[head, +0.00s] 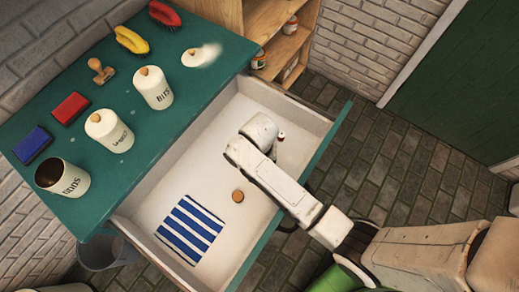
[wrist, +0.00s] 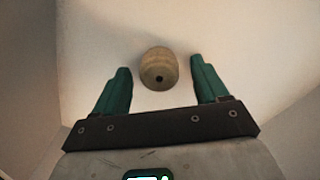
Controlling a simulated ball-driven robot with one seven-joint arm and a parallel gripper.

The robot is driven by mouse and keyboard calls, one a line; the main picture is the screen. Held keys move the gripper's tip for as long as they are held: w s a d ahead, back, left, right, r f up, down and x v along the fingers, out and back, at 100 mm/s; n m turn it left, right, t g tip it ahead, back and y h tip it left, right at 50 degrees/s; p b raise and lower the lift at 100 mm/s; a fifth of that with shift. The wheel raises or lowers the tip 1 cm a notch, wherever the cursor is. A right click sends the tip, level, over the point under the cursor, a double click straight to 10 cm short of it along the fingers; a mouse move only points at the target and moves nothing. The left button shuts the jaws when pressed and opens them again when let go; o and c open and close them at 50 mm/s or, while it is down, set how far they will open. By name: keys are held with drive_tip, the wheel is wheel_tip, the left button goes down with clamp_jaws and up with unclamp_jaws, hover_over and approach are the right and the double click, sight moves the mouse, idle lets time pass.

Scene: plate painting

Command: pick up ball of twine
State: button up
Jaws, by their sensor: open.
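The ball of twine (wrist: 158,66) is a tan, rounded thing with a small dark hole, lying on the pale drawer floor in the wrist view. My gripper (wrist: 160,72) is open, with one green finger on each side of it and visible gaps between. I cannot tell how far above it the fingers are. In the head view my arm's end is over the far part of the open drawer (head: 171,182) and seems to hide the twine and my fingers.
In the drawer lie a blue-striped cloth (head: 190,229) and a small round brown thing (head: 238,196). The green top (head: 133,83) holds white canisters (head: 108,131), brushes (head: 131,40), a stamp (head: 101,71) and red and blue blocks (head: 70,108). Drawer walls surround the gripper.

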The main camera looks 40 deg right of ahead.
drive_tip(key=shift+c, duration=0.3)
drive_tip(key=c, duration=1.1)
drive_tip(key=shift+c, duration=0.2)
